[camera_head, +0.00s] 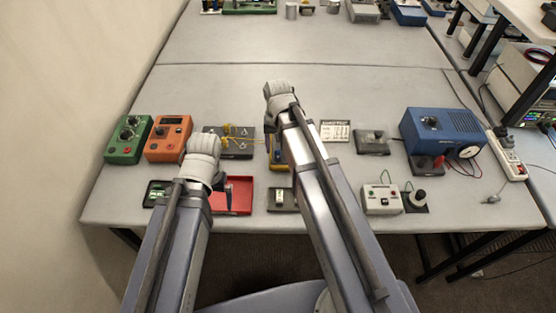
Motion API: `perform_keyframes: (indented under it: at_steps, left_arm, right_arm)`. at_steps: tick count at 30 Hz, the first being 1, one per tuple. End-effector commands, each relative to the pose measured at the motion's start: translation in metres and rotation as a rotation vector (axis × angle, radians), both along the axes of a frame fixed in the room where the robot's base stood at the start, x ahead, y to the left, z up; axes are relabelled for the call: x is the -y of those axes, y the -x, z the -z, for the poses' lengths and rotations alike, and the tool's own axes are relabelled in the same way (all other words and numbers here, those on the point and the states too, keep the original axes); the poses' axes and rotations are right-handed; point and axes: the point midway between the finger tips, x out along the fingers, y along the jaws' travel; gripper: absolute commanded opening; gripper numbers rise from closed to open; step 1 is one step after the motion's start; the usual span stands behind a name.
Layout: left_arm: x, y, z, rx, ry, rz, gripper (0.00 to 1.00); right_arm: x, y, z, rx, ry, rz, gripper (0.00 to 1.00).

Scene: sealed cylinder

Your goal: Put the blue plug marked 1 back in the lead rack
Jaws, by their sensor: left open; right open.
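I cannot make out the blue plug marked 1; it is hidden or too small to tell. A dark flat unit (238,150) with thin yellow leads stands left of centre, partly behind my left wrist; I cannot tell whether it is the lead rack. My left gripper (203,147) is above the table, in front of this unit and over the left end of a red tray (241,191). My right gripper (281,92) is farther forward, over bare table behind the row of devices. Both are open, with no held object visible; their fingertips are mostly hidden.
Green (127,139) and orange (168,138) boxes stand at left. A yellow device (276,150) is partly behind my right arm. A white card (335,131), a blue unit (443,131) and a pale switch box (382,199) stand at right.

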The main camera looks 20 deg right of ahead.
Motion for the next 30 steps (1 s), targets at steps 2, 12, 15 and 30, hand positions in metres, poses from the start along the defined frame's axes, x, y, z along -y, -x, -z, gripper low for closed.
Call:
perform_keyframes:
  at_steps: [2,12,15,30]
  left_arm:
    - [0.000,0.000,0.017,0.000,0.000,-0.001,1.00]
    - [0.000,0.000,0.025,0.000,0.000,-0.001,1.00]
    - [0.000,0.000,0.025,0.000,0.000,-0.001,1.00]
    - [0.000,0.000,0.025,0.000,0.000,-0.001,1.00]
  right_arm:
    - [0.000,0.000,0.017,0.000,0.000,0.000,0.60]
    - [0.000,0.000,0.025,0.000,0.000,0.000,0.60]
    - [0.000,0.000,0.025,0.000,0.000,0.000,0.60]
    - [0.000,0.000,0.025,0.000,0.000,0.000,0.60]
